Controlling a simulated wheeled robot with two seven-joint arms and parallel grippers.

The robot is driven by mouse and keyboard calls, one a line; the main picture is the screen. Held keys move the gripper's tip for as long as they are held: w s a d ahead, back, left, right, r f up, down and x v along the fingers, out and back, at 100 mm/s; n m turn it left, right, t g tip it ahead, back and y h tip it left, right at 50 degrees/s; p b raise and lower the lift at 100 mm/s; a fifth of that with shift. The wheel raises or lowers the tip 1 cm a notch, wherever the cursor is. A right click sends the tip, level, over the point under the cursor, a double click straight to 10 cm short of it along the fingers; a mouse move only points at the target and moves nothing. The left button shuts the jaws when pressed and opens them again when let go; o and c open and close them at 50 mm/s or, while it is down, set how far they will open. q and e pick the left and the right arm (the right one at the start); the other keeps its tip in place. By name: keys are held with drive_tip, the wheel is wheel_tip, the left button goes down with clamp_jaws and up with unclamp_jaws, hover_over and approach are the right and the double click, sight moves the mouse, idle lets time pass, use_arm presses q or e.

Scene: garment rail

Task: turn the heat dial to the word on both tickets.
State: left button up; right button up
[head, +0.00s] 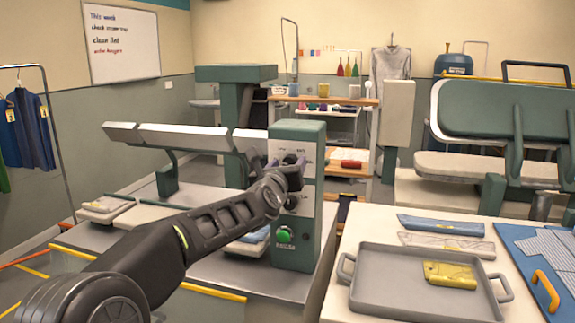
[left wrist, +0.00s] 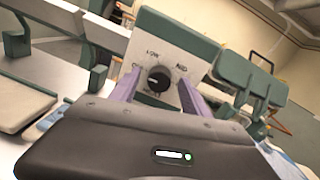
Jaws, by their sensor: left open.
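The black heat dial (left wrist: 158,78) sits on a pale panel on the green control box (head: 312,133). In the left wrist view LOW is printed above it to the left and MED to the upper right; a label farther left is partly hidden. I cannot tell its setting for certain. My left gripper (head: 289,165) is at the panel and hides the dial in the head view. In the left wrist view its purple fingers (left wrist: 157,92) are apart, one on each side of the dial; contact is unclear. Yellow tags (head: 10,104) hang on the rail garments, their writing unreadable.
A green button (head: 284,235) is low on the same box. A grey tray (head: 375,297) with a yellow piece (head: 450,274) stands on the right table, beside a blue board (head: 520,250). A press (head: 510,110) stands behind at right. The garment rail (head: 58,150) is far left.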

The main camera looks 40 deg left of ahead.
use_arm(q)
drive_tip(key=shift+c, duration=0.4)
clamp_jaws()
idle(0.4)
